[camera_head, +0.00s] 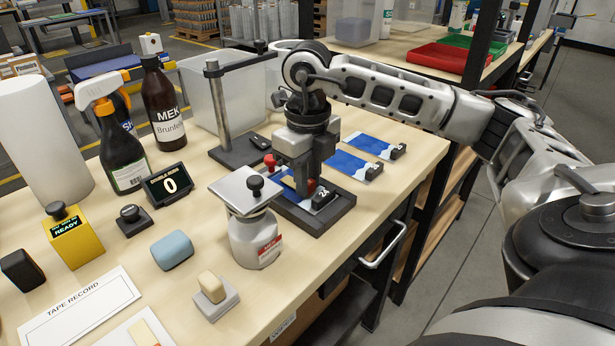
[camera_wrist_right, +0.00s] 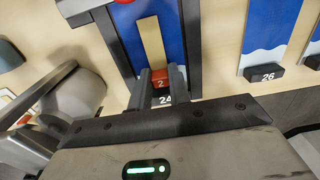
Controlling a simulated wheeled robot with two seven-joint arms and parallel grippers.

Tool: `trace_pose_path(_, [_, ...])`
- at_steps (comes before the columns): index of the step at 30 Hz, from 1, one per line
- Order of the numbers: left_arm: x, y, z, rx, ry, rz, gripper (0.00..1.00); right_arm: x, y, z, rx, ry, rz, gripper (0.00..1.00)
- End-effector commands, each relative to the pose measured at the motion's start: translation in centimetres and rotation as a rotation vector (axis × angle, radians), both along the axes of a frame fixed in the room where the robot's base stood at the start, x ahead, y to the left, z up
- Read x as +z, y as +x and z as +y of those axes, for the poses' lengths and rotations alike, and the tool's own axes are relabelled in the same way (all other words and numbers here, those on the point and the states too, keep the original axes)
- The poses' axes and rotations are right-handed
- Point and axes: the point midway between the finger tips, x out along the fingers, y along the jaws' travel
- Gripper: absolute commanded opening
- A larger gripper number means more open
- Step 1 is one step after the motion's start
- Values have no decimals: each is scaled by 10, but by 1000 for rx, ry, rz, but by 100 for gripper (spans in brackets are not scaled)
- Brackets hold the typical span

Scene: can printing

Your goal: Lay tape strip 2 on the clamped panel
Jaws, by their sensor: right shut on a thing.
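Tape strip 2 is a tan strip (camera_wrist_right: 152,42) with a red end tab (camera_wrist_right: 172,78) marked 2. My right gripper (camera_wrist_right: 165,84) is shut on that red tab. The strip extends over the blue clamped panel (camera_wrist_right: 128,34), roughly along its length; I cannot tell whether it touches the surface. The panel's black tag (camera_head: 323,195) reads 24 and sits at the near end of the dark fixture (camera_head: 330,216). In the head view my right gripper (camera_head: 307,190) points down over the panel and hides much of it. My left gripper is not in view.
Two blue panels, one tagged 26 (camera_wrist_right: 265,74), lie right of the fixture. A metal post (camera_head: 220,105) stands behind it. A flat-topped dispenser (camera_head: 252,232) stands close at its left. Bottles, a counter showing 0 (camera_head: 168,184) and a tape record card (camera_head: 82,308) fill the left.

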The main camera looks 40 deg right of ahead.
Motion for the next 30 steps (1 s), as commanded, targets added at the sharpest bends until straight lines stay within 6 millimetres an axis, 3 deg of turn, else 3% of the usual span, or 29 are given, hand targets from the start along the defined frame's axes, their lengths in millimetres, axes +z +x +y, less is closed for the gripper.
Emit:
trace_pose_path(11, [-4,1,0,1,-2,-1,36,-6,0,0,0,0,0,0])
trace_pose_path(12, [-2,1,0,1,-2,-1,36,-4,0,0,0,0,-1,30])
trace_pose_path(14, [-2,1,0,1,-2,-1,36,-4,0,0,0,0,-1,40])
trace_pose_path(25, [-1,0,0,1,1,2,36,4,1,0,0,0,-3,40])
trace_pose_path(30, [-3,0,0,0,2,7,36,33,1,0,1,2,-7,40])
